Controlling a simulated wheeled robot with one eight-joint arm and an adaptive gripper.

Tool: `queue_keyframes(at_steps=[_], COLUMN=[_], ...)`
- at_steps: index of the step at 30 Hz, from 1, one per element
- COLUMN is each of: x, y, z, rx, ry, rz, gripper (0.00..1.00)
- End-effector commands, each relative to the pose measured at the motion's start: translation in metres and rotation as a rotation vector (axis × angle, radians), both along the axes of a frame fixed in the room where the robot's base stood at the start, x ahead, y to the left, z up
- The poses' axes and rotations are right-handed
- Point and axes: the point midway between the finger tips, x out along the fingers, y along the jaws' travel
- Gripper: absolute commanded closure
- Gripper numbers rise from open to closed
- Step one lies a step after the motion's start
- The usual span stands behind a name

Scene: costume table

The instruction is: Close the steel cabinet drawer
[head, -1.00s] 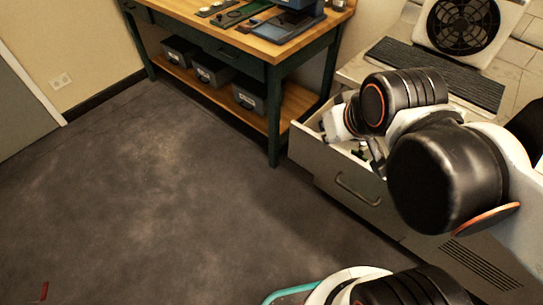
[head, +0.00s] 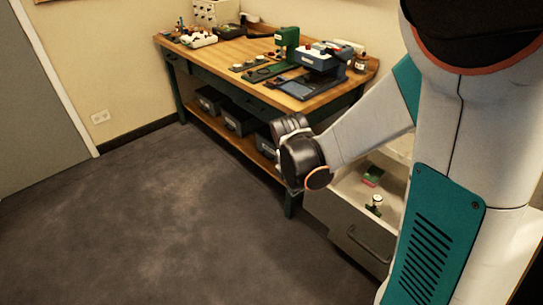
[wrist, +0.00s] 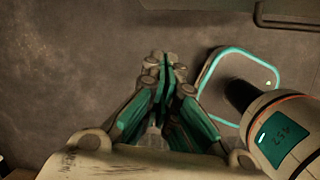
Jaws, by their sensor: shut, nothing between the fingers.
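In the wrist view my gripper (wrist: 165,62) is shut and empty above the dark floor. My gripper's fingers cannot be made out in the head view. A dark edge with a bar-like shape (wrist: 290,22) shows at the wrist view's top right.
A wooden workbench (head: 235,50) with green legs stands left of the drawer, close to my arm. It carries small machines (head: 318,62) and has grey bins (head: 240,118) on its lower shelf. The floor (head: 150,225) at left is clear.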

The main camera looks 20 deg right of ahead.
Motion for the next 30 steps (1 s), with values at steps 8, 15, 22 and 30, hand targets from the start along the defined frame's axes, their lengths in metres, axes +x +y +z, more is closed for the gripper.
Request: queue_keyframes(at_steps=[8, 15, 22, 30], x=[0.006, 0.008, 0.013, 0.021], y=[-0.009, -0.015, -0.024, -0.046], z=[-0.035, -0.061, -0.105, -0.137], rx=[-0.050, -0.052, -0.052, -0.051], ry=[0.104, 0.112, 0.110, 0.110], rz=[0.199, 0.214, 0.212, 0.209], gripper=[1.00, 1.00, 1.00, 1.00])
